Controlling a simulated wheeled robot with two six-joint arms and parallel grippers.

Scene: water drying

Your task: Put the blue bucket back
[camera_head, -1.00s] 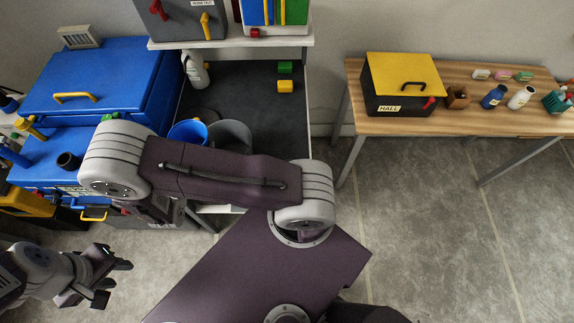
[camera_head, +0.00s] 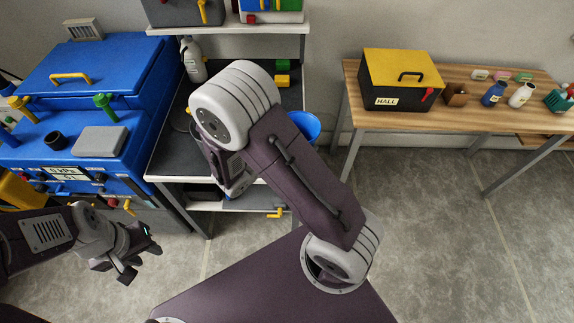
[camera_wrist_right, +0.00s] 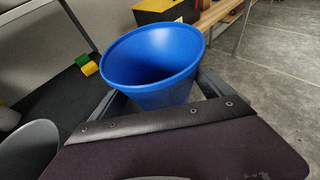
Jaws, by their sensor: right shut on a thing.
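The blue bucket (camera_head: 304,126) shows at the right side of the shelf unit, partly behind my right arm. In the right wrist view the bucket (camera_wrist_right: 150,66) is open-topped, tilted and appears empty. My right gripper (camera_wrist_right: 160,95) has a finger on each side of it and is shut on it. The fingers are hidden behind my arm in the head view. My left gripper (camera_head: 138,254) is open and empty, low at the left, in front of the blue machine.
The shelf unit (camera_head: 170,165) has a dark top with a white bottle (camera_head: 193,60) and green and yellow blocks. A grey bucket (camera_wrist_right: 28,152) is close at the left. A wooden table (camera_head: 455,105) with a yellow-lidded box (camera_head: 400,82) stands right. The floor between is clear.

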